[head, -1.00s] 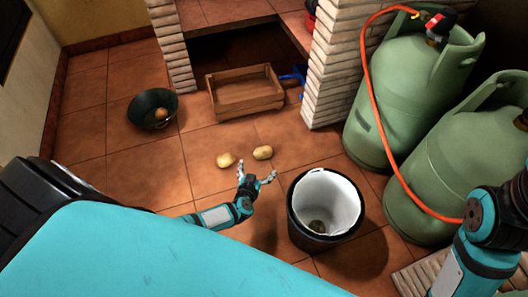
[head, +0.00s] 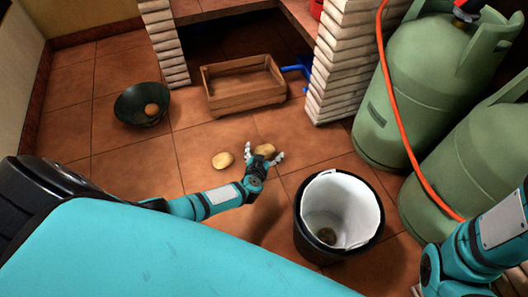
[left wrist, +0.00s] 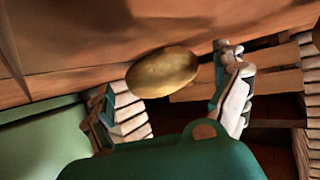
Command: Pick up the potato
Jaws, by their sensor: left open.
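Two tan potatoes lie on the tiled floor in the head view: the left potato (head: 222,160) and the right potato (head: 265,149). My left gripper (head: 265,152) is open at the right potato, which shows between its spread fingers and is partly covered by them. In the left wrist view this potato (left wrist: 162,72) lies between the two fingers, with a gap seen on the right; whether the fingers touch it I cannot tell. My right arm shows at the right edge, but its gripper is out of view.
A black bin with a white liner (head: 322,196) stands right of my left gripper, a dark round object inside. A wooden crate (head: 243,98) is behind the potatoes. A dark bowl (head: 130,113) holding a brown round object is left. Green gas cylinders (head: 415,85) stand right.

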